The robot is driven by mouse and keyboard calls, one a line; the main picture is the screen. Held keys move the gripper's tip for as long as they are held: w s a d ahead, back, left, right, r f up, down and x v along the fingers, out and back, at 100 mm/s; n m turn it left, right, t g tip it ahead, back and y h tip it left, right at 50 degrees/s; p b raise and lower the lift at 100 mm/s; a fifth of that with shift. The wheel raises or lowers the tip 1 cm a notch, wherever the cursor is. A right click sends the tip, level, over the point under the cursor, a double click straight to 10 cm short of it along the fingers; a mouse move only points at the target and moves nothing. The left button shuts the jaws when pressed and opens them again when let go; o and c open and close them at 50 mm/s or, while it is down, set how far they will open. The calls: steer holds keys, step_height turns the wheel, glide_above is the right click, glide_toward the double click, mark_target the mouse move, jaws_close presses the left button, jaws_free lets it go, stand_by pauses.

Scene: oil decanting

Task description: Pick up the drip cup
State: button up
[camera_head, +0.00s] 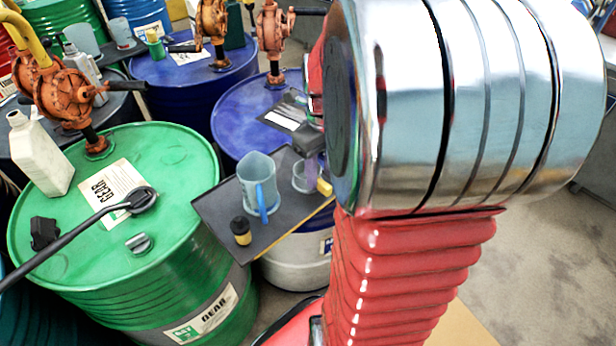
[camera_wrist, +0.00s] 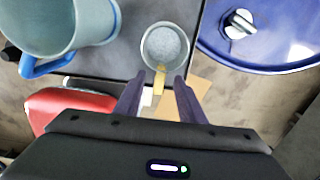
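The drip cup is a small translucent grey cup with a yellow handle. In the wrist view the drip cup (camera_wrist: 165,48) stands near the edge of the dark tray (camera_wrist: 150,20), with its handle toward me. My gripper (camera_wrist: 157,80) is open, and its two purple fingers lie on either side of the yellow handle with gaps showing. The fingers do not visibly touch the handle. In the head view the drip cup (camera_head: 301,182) is partly hidden by my arm. The dark tray (camera_head: 213,208) also shows there.
A larger grey-blue jug with a blue handle (camera_head: 257,180) stands left of the cup. A small black-and-yellow container (camera_head: 241,231) sits near the tray's front. A green drum (camera_head: 165,150) is to the left, and a blue drum (camera_head: 232,110) is behind.

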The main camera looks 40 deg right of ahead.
mark_target(320, 181)
step_height(320, 181, down, 4)
steer(key=shift+f, duration=0.1)
stand_by(0.6)
jaws_close()
stand_by(0.4)
